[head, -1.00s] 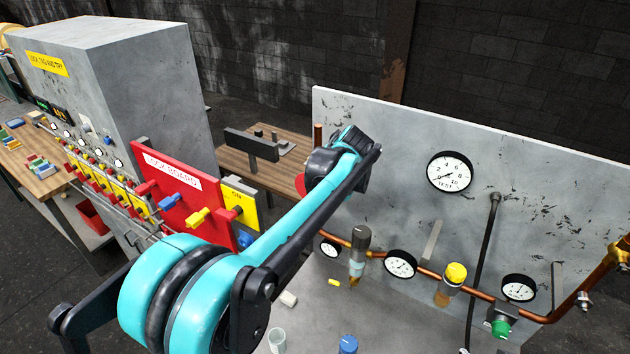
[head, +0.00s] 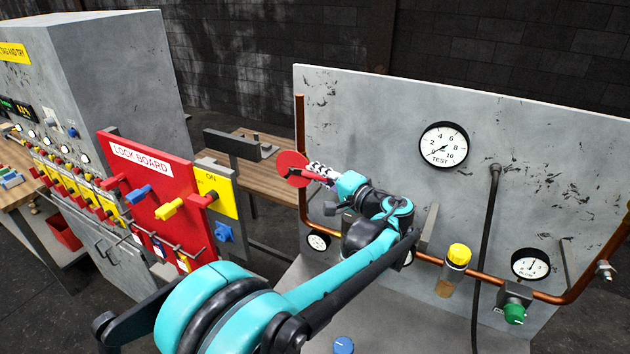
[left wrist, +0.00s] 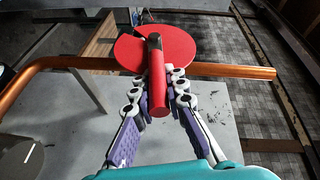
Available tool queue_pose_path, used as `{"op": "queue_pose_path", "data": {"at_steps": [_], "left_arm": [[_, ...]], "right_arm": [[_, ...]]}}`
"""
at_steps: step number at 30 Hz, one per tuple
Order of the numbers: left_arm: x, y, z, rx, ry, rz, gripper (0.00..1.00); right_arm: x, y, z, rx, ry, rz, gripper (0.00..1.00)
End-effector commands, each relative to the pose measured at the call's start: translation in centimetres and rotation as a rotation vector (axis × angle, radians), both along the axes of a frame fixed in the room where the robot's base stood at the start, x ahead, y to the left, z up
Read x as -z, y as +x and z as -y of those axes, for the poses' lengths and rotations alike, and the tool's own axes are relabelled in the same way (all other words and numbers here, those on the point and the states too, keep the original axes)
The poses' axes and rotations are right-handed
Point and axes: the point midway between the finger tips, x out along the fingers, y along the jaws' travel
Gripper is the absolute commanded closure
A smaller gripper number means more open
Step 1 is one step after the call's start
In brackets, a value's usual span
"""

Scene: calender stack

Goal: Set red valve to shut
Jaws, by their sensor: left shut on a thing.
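The red valve has a round red disc (head: 292,169) on the upright copper pipe at the left edge of the grey panel. In the left wrist view the disc (left wrist: 150,48) shows with a red lever handle (left wrist: 159,85) across its front, pointing toward the camera's lower side. My left gripper (left wrist: 166,80) has its fingers on both sides of this handle and is shut on it. In the head view my left gripper (head: 312,174) reaches the disc from the right. My right gripper is not in view.
A red lock board (head: 150,190) with coloured levers stands left of the valve, beside a yellow ON plate (head: 216,193). The grey panel (head: 375,110) carries gauges (head: 443,145), copper pipe (head: 430,260) and a green knob (head: 514,313). A wooden table (head: 265,158) is behind.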

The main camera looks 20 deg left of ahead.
Motion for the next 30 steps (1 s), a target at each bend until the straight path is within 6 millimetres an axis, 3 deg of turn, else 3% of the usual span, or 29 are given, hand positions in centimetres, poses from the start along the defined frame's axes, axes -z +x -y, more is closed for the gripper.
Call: {"op": "queue_pose_path", "data": {"at_steps": [1,9,26,27,30], "left_arm": [[0.9,0.0,0.1,-0.001,0.024,0.003,1.0],[1.3,0.0,0.1,-0.001,0.127,0.017,1.0],[1.3,-0.1,0.1,-0.002,0.157,0.021,1.0],[1.4,-0.1,0.0,-0.001,0.156,0.02,0.86],[1.3,-0.1,0.1,-0.002,0.157,0.021,0.65]], "right_arm": [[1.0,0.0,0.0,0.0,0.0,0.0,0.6],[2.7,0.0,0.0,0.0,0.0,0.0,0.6],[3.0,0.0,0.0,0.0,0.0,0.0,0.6],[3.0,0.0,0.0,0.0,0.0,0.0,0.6],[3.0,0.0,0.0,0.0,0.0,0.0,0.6]]}}
